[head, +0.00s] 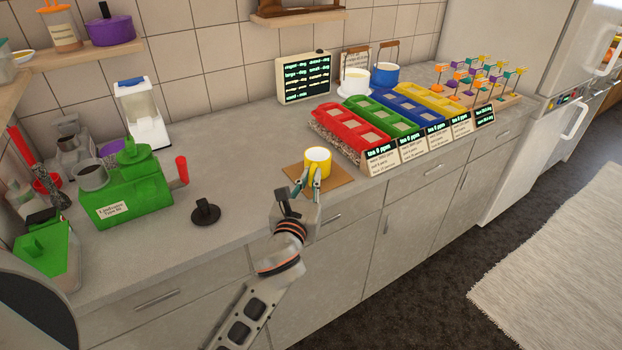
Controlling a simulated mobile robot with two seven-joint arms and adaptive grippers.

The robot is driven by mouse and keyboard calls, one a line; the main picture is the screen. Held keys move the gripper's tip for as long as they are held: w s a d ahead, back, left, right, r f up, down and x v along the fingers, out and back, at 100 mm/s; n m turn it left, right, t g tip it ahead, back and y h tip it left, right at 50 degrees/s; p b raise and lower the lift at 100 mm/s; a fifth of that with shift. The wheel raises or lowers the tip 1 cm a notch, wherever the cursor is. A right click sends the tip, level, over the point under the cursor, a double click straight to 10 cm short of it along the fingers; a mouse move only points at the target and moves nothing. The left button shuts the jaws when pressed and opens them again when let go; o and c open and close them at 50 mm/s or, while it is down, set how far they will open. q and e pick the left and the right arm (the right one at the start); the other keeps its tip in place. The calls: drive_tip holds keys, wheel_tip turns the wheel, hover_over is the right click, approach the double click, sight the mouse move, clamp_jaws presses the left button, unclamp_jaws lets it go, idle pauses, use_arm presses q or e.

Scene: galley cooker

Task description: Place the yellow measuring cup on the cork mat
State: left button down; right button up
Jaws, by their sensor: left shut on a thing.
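The yellow measuring cup (318,157) is at the cork mat (338,182), near the counter's front edge in the head view. It looks upright, over the middle of the mat; I cannot tell whether its base touches the mat. My left gripper (313,178) is shut on the cup from the front, and its fingers hide part of the cup's near side. The wrist covers the mat's near left part. My right gripper is not in view.
Red, green, blue and yellow trays with small signs stand right of the mat; the red tray (352,128) is nearest. A black knob-like tool (206,211) and a green machine (125,190) stand to the left. The counter (240,140) behind the mat is clear.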

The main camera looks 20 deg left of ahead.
use_arm(q)
drive_tip(key=c, duration=2.5)
unclamp_jaws()
drive_tip(key=shift+f, duration=0.15)
drive_tip(key=shift+c, duration=0.2)
drive_tip(key=o, duration=0.4)
drive_tip(key=shift+o, duration=0.2)
